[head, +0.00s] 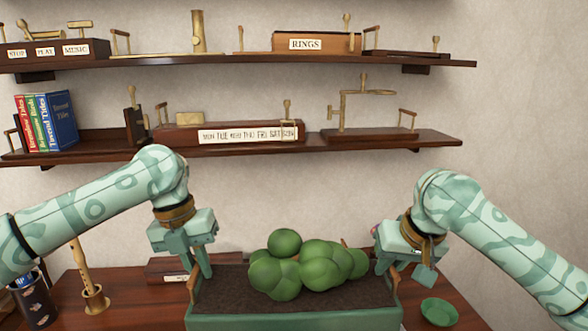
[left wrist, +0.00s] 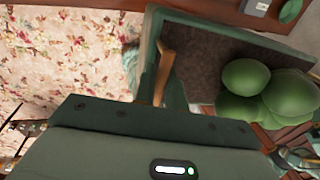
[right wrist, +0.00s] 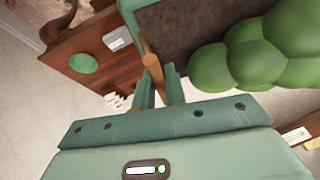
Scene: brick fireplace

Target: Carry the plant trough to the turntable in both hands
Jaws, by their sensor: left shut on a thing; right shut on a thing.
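The plant trough (head: 295,322) is a long green box of dark soil with round green bushes (head: 300,265), at the bottom middle of the head view. It looks about level, and its lower part is cut off. My left gripper (head: 203,270) is shut on the wooden handle (left wrist: 164,70) at its left end. My right gripper (head: 390,268) is shut on the wooden handle (right wrist: 152,65) at its right end. The gap under the trough is hidden. I cannot make out the turntable in any view.
A brown desk (head: 70,290) lies behind and beside the trough. It carries a flute on a stand (head: 92,290), a dark cup (head: 35,300) and a green dish (head: 439,311). Two loaded shelves (head: 340,140) hang on the wall above. A floral rug (left wrist: 60,60) shows below.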

